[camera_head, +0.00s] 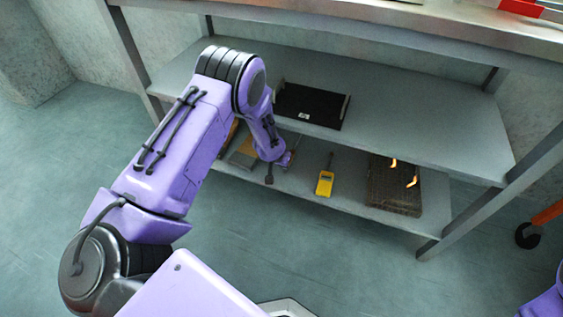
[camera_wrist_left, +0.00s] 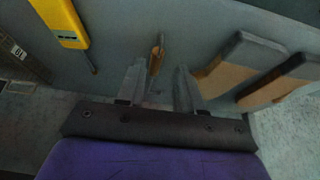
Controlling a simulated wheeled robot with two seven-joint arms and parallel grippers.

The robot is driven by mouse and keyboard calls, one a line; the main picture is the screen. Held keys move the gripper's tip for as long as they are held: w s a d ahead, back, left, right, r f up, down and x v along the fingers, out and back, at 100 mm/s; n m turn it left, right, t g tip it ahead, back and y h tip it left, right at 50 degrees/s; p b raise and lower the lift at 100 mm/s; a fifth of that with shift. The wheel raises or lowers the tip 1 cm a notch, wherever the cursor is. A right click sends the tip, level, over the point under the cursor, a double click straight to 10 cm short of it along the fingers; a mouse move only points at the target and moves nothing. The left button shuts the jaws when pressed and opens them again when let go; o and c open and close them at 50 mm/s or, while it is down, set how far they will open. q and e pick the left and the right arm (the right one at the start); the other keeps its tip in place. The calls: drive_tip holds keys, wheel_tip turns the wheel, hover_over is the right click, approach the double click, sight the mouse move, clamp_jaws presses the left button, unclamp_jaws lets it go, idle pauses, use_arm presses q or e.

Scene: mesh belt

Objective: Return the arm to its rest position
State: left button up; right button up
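My left arm (camera_head: 175,150) reaches from the lower left into the shelving unit, bent down past the upper shelf's front edge. My left gripper (camera_head: 282,164) is over the lower shelf, small and partly hidden by my wrist in the head view. In the left wrist view its two fingers (camera_wrist_left: 160,66) stand apart. A thin brown handle-like thing (camera_wrist_left: 157,52) shows between and beyond the fingertips; I cannot tell whether they touch it. My right gripper is out of view; only a purple piece of my right arm (camera_head: 545,302) shows at the lower right.
A yellow handheld device (camera_head: 325,183) lies on the lower shelf (camera_head: 352,190), right of my gripper. A brown mesh-like basket (camera_head: 395,190) stands farther right. Grey and brown blocks (camera_wrist_left: 232,70) lie near my gripper. A black tray (camera_head: 310,106) sits on the upper shelf (camera_head: 400,120).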

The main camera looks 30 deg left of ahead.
use_arm(q)
drive_tip(key=shift+v, duration=0.9)
drive_tip(key=s+d+f+n+g+y, duration=0.1)
drive_tip(key=s+d+f+n, duration=0.15)
drive_tip(key=s, duration=1.35)
drive_tip(key=s+d+f+n+y, duration=0.1)
drive_tip(key=s+d+f+n, duration=0.15)
drive_tip(key=s, duration=1.35)
wheel_tip(320, 180, up, 25)
drive_tip(key=s+p, duration=0.2)
drive_tip(key=p, duration=2.3)
drive_tip(key=shift+d+m+g, duration=0.3)
drive_tip(key=shift+m, duration=0.1)
